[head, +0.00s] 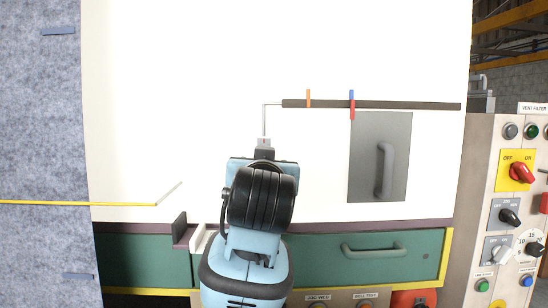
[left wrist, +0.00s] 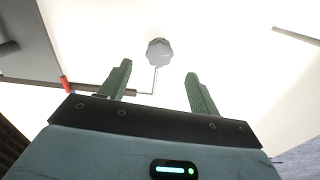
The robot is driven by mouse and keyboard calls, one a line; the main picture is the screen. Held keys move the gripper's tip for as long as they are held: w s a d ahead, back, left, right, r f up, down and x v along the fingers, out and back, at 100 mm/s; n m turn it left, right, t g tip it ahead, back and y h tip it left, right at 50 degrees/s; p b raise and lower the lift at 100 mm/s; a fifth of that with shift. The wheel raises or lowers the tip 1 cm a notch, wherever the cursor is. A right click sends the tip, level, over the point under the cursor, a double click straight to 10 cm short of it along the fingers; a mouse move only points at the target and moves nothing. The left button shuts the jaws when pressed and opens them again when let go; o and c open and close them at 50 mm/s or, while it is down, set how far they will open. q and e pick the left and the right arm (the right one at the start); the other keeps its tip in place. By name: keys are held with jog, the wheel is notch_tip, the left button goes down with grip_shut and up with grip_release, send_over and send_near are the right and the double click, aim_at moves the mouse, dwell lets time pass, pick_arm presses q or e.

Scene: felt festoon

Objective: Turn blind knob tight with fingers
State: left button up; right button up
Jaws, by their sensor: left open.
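The knob (left wrist: 159,52) is a grey, faceted round piece on the white panel in the left wrist view. A thin bent rod (left wrist: 155,82) runs up to it. My left gripper (left wrist: 158,69) has two green fingers spread apart, with nothing between them. The knob appears beyond the fingertips, between their lines, and neither finger visibly touches it. In the head view my left arm covers the knob and the fingers; the thin rod (head: 264,119) goes down behind it. My right gripper is in neither view.
A dark bar (head: 390,105) with orange, blue and red clips runs along the white panel (head: 180,90). A grey door (head: 365,185) with a handle is at right. Below is a green drawer (head: 420,260). A control box (head: 480,190) stands far right. A yellow line (head: 70,202) crosses the left.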

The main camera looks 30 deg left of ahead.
pick_arm(q)
jog(key=x, duration=0.7)
jog(key=shift+w+a, duration=0.2)
jog(key=c, duration=1)
